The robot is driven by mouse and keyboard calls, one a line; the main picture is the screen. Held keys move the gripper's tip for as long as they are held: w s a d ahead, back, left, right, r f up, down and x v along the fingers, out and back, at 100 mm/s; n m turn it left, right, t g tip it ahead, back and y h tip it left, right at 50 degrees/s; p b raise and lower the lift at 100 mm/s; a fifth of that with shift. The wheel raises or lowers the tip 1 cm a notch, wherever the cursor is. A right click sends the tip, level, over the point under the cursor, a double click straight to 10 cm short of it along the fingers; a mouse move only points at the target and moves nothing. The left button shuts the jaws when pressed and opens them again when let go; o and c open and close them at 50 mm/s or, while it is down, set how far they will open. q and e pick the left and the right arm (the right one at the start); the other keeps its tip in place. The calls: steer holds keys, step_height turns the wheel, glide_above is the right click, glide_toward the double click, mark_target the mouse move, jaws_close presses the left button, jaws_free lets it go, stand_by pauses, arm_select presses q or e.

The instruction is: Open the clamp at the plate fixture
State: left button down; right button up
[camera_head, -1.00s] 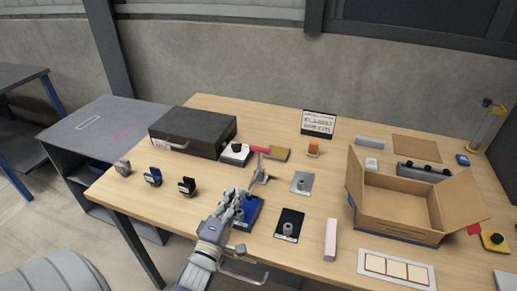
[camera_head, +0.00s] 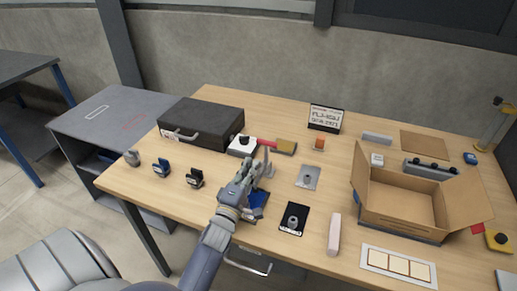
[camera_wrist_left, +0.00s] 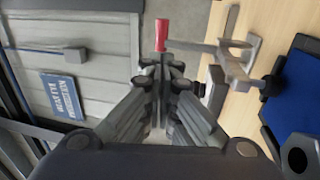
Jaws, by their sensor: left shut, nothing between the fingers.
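The clamp has a red handle (camera_head: 267,142) and a grey metal lever and base, partly behind my gripper in the head view. In the left wrist view, its red handle (camera_wrist_left: 162,35) lies just beyond the fingertips and its grey body (camera_wrist_left: 237,66) extends to the right. My left gripper (camera_head: 250,168) is shut and empty, close to the clamp on its near side. Its fingertips (camera_wrist_left: 160,75) meet in the wrist view; I cannot tell whether they touch the handle. The blue plate fixture (camera_head: 259,201) is partly hidden beneath the gripper. My right gripper is not in view.
A black case (camera_head: 205,115) and a white box with a black knob (camera_head: 241,145) stand behind left. A grey plate (camera_head: 309,177), a black plate with a peg (camera_head: 293,219) and an open carton (camera_head: 402,207) are to the right.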

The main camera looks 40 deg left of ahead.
arm_select(q)
steer(key=r, duration=0.1)
glide_above(263, 165)
steer(key=s, duration=0.2)
steer(key=shift+a+p, duration=0.25)
steer(key=shift+p, duration=0.2)
